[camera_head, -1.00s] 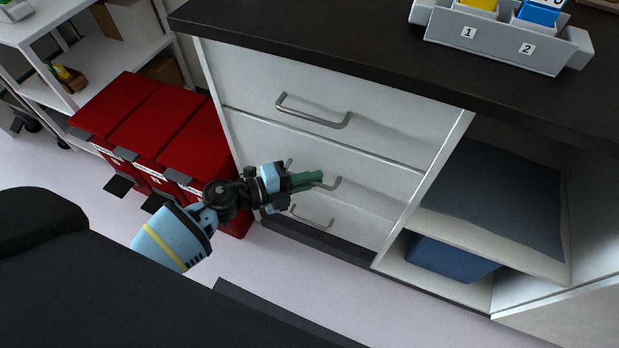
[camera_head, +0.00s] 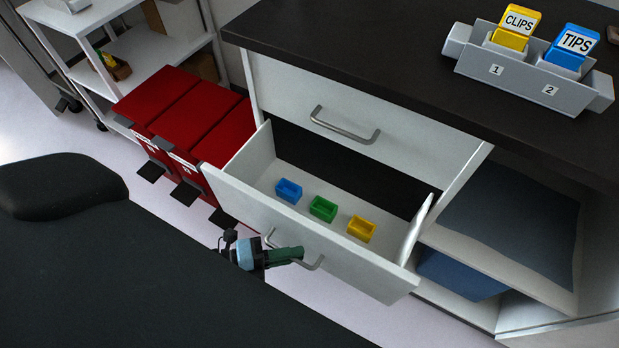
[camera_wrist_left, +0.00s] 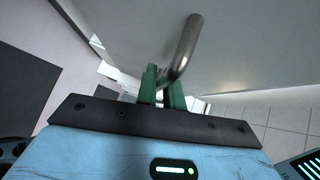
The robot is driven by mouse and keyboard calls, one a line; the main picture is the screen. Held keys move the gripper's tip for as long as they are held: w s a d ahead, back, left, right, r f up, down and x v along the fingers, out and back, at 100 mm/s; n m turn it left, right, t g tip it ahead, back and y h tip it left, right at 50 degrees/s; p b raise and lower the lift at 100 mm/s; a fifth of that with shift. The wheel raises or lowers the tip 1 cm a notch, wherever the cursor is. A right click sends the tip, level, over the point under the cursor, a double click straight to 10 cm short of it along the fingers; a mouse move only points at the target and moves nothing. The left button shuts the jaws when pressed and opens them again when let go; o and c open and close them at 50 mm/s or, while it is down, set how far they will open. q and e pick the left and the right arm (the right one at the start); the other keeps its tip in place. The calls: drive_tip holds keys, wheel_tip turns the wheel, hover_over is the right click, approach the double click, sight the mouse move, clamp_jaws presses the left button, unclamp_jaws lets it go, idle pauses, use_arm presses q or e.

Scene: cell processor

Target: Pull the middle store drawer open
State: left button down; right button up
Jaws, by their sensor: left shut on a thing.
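The middle store drawer (camera_head: 340,258) stands well out from the white cabinet, with its inside showing in the head view. A blue bin (camera_head: 289,190), a green bin (camera_head: 323,208) and a yellow bin (camera_head: 361,228) lie in it. My left gripper (camera_head: 296,255) is shut on the drawer's handle (camera_head: 314,266). In the left wrist view the green fingers (camera_wrist_left: 162,90) sit on both sides of the metal handle bar (camera_wrist_left: 184,48), close to the drawer front. My right gripper is in neither view.
The shut top drawer (camera_head: 345,125) is above, under the dark worktop (camera_head: 380,80). Red pedal bins (camera_head: 190,115) stand left of the cabinet, close to the open drawer. An open shelf bay with a blue box (camera_head: 460,275) is at the right. A grey holder (camera_head: 530,82) stands on the worktop.

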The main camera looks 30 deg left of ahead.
use_arm(q)
drive_tip(key=s, duration=0.9)
drive_tip(key=shift+s+a, duration=0.15)
drive_tip(key=shift+s, duration=0.2)
drive_tip(key=c, duration=1.8)
unclamp_jaws()
drive_tip(key=v, duration=0.8)
